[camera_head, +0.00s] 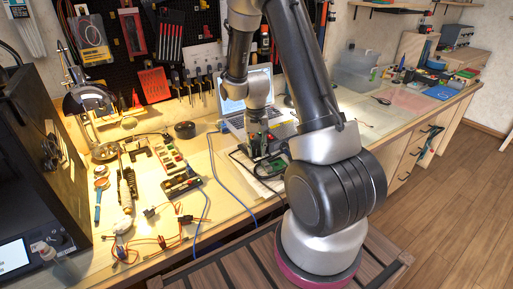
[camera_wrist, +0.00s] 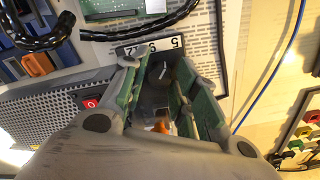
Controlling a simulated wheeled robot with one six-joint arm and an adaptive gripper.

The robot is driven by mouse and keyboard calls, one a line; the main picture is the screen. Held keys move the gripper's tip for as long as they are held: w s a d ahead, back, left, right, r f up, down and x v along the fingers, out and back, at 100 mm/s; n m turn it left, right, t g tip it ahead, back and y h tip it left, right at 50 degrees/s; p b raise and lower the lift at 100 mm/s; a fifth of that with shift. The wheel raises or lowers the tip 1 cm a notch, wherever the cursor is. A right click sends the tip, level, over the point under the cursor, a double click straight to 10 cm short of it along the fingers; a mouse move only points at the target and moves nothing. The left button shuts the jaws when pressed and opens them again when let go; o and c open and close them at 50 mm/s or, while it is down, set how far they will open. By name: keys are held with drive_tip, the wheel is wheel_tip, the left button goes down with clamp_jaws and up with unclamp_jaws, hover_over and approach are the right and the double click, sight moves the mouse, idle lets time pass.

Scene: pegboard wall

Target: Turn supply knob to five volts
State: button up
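The supply knob (camera_wrist: 161,74) is a dark round knob with a short white pointer mark, in the wrist view. A dark label plate (camera_wrist: 146,46) with white numbers sits just above it; a 5 is at its right end. I cannot tell exactly which number the pointer lines up with. My gripper (camera_wrist: 157,80) has its two green-padded fingers apart, one on each side of the knob. Whether the pads touch it is not clear. In the head view my gripper (camera_head: 259,146) is low over the bench, and the knob is hidden there.
The supply's perforated grey case (camera_wrist: 40,118) with a red switch (camera_wrist: 90,103) lies left of the fingers. Black cables and a green circuit board (camera_wrist: 112,9) are close above. A blue wire (camera_wrist: 279,70) runs at the right. A laptop (camera_head: 246,92) stands behind my gripper.

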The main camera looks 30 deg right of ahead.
wheel_tip(320, 180, up, 12)
idle(0.7)
drive_tip(key=shift+a, duration=0.1)
drive_tip(key=n, duration=0.4)
hover_over(257, 149)
wheel_tip(257, 149, down, 4)
drive_tip(key=shift+f, duration=0.25)
wheel_tip(257, 149, down, 6)
drive_tip(key=shift+f, duration=0.15)
drive_tip(key=shift+w+f, duration=0.1)
drive_tip(key=shift+f, duration=0.6)
